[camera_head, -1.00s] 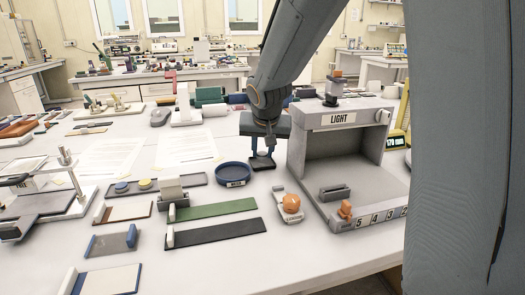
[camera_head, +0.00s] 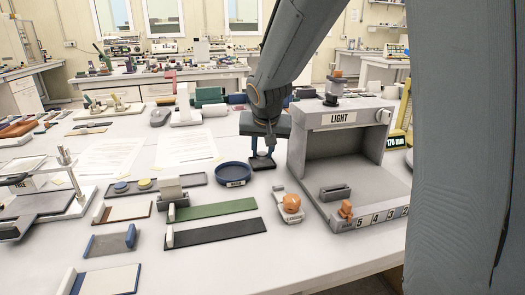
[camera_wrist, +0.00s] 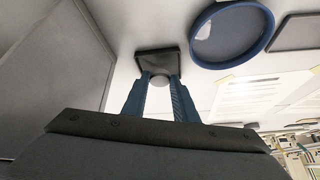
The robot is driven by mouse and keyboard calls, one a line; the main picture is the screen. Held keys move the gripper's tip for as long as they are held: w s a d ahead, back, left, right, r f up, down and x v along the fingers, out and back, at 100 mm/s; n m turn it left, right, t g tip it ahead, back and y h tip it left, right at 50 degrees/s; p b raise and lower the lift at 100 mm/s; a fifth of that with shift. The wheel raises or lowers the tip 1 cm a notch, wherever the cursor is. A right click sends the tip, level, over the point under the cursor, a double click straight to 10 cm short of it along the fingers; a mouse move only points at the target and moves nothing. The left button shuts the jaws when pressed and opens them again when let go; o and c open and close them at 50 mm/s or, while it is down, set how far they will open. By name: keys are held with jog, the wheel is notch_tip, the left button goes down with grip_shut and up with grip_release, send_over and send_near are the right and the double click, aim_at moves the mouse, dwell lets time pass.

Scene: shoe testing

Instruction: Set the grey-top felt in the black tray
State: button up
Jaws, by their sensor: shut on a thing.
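My gripper (camera_wrist: 158,92) points down near the middle of the bench, left of the light booth. Its fingers are shut on a small round piece with a pale grey top, the grey-top felt (camera_wrist: 159,80). The felt is over a small black square base (camera_wrist: 153,60); I cannot tell whether they touch. In the head view my gripper (camera_head: 263,152) is over the same black base (camera_head: 262,164). The long dark tray (camera_head: 194,178), the black tray, lies to the left, beyond the blue dish. A blue disc (camera_head: 121,187) and a yellow disc (camera_head: 145,184) are in it.
A round blue dish (camera_head: 233,174) stands between my gripper and the tray. The grey light booth (camera_head: 340,118) rises close on the right. A grey-white block (camera_head: 171,190) stands at the tray's front edge. Paper sheets (camera_head: 187,146) lie flat behind.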

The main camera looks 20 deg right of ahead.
jog(key=shift+f+b, duration=0.95)
jog(key=shift+f, duration=0.05)
jog(key=o, duration=1.1)
jog(key=shift+c, duration=0.2)
jog(key=v, duration=0.7)
jog(key=shift+r, duration=0.45)
jog(key=shift+s, duration=0.15)
